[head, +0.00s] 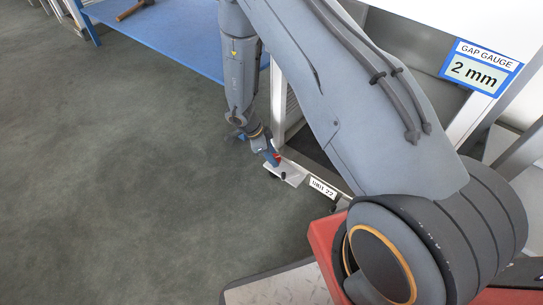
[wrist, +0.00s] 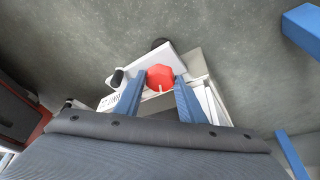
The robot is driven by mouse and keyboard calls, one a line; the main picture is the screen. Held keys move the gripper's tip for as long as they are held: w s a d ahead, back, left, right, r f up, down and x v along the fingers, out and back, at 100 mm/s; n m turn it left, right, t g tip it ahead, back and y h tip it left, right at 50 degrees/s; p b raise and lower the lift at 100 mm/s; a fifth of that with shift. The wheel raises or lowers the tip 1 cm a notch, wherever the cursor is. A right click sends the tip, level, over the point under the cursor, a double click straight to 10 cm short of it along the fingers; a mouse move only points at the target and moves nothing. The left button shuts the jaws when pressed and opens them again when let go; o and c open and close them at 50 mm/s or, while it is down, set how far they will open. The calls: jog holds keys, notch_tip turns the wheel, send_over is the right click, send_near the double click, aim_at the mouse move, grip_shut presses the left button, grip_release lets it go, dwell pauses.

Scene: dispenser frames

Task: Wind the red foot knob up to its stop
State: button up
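The red foot knob (wrist: 160,74) shows in the wrist view as a round, lobed top with a small pale mark at its near edge. It sits over a white foot plate (wrist: 172,54). The two blue fingers of my gripper (wrist: 161,84) lie to its left and right, their tips very close to its sides. I cannot tell whether they touch it. In the head view my gripper (head: 270,153) points down at the red knob (head: 277,158), low at the foot of the metal frame, and partly covers it. The knob's stem and stop are not clear.
A label reading "UNIT 22" (head: 323,188) is on the frame's lower rail, beside the foot. A "GAP GAUGE 2 mm" sign (head: 481,67) is at upper right. A blue-topped bench (head: 175,35) with a hammer (head: 134,9) stands behind. The grey floor at left is clear.

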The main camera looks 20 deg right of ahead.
jog(key=shift+c, duration=1)
jog(key=shift+s, duration=0.1)
jog(key=shift+s+r+n+p, duration=0.1)
jog(key=shift+n+p, duration=0.2)
jog(key=shift+p, duration=0.2)
jog(key=n+p, duration=0.1)
jog(key=n+t+p, duration=0.1)
jog(key=p, duration=0.1)
jog(key=shift+s+r+n+p, duration=0.1)
jog(key=shift+s+n+p, duration=0.2)
jog(key=shift+n, duration=0.1)
jog(key=n+p, duration=0.2)
jog(key=n+t+p, duration=0.1)
jog(key=n+p, duration=0.1)
jog(key=n+t+y+p, duration=0.1)
jog(key=n+p, duration=0.1)
jog(key=shift+s+d+p, duration=0.15)
jog(key=shift+s+p, duration=0.15)
jog(key=shift+p, duration=0.05)
jog(key=n+t+p, duration=0.1)
jog(key=n+p, duration=0.2)
jog(key=shift+d+n+y, duration=0.1)
jog(key=shift+n+y, duration=0.2)
jog(key=shift+y, duration=0.1)
jog(key=shift+s+d+f+n+t+y+p, duration=0.15)
jog(key=shift+n+y+p, duration=0.1)
jog(key=shift+n+p, duration=0.3)
jog(key=shift+w+a+f+n+t+y+p, duration=0.15)
jog(key=shift+n+y+p, duration=0.1)
jog(key=shift+n+p, duration=0.3)
